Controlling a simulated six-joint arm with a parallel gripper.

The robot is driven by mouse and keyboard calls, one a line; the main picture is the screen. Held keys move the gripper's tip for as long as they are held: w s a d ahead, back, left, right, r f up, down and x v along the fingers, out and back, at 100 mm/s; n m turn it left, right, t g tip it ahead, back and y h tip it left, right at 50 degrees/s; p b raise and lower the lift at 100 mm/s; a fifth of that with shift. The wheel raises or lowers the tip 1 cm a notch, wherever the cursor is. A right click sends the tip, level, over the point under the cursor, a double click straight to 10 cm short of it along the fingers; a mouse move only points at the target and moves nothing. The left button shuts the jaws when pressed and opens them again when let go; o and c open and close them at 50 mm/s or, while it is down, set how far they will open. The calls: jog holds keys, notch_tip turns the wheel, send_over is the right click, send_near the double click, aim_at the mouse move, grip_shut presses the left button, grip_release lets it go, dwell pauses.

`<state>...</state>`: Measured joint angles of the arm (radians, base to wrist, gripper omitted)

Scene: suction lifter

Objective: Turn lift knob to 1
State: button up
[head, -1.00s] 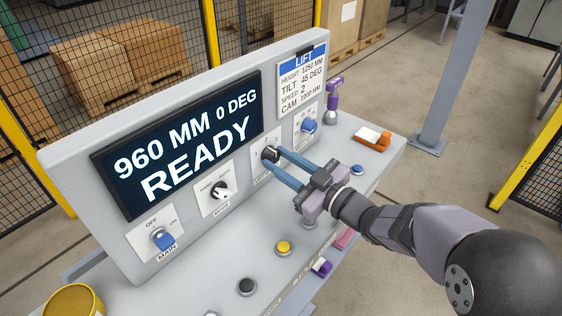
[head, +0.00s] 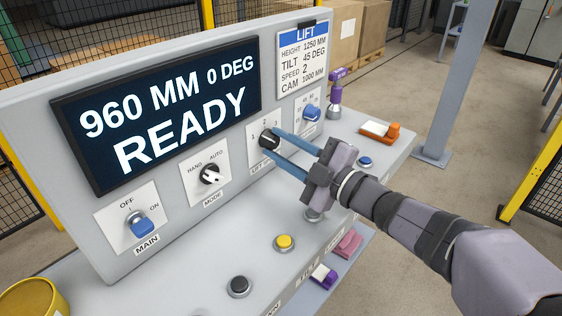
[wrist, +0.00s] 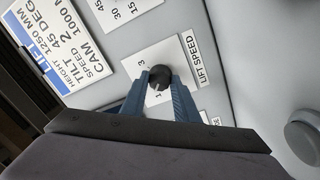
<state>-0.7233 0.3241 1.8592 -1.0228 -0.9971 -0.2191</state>
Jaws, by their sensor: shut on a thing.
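The lift speed knob (head: 267,138) is a small black knob on a white plate in the panel's lower row, right of the mode switch. The wrist view shows the knob (wrist: 159,77) between my fingertips, beside the "LIFT SPEED" label (wrist: 192,60). My gripper (head: 274,141) is shut on the knob, with its blue fingers reaching in from the right; it also shows in the wrist view (wrist: 160,88). The numbers 1 and 3 can be read on the plate. The fingers hide part of the plate, and I cannot tell which number the knob points to.
The display (head: 160,112) reads 960 MM 0 DEG READY. The mode switch (head: 210,175) and blue main switch (head: 139,228) are to the left. A blue tilt knob (head: 311,113) sits close on the right. A yellow button (head: 285,243) and black button (head: 239,285) are on the desk.

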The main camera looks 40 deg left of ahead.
jog(key=shift+f+n+b, duration=0.1)
jog(key=shift+n+b, duration=1.5)
jog(key=shift+n, duration=0.1)
jog(key=o, duration=1.1)
jog(key=shift+c, duration=0.2)
jog(key=shift+s+d+f+b, duration=0.1)
jog(key=shift+d+b, duration=0.3)
jog(key=shift+d, duration=3.3)
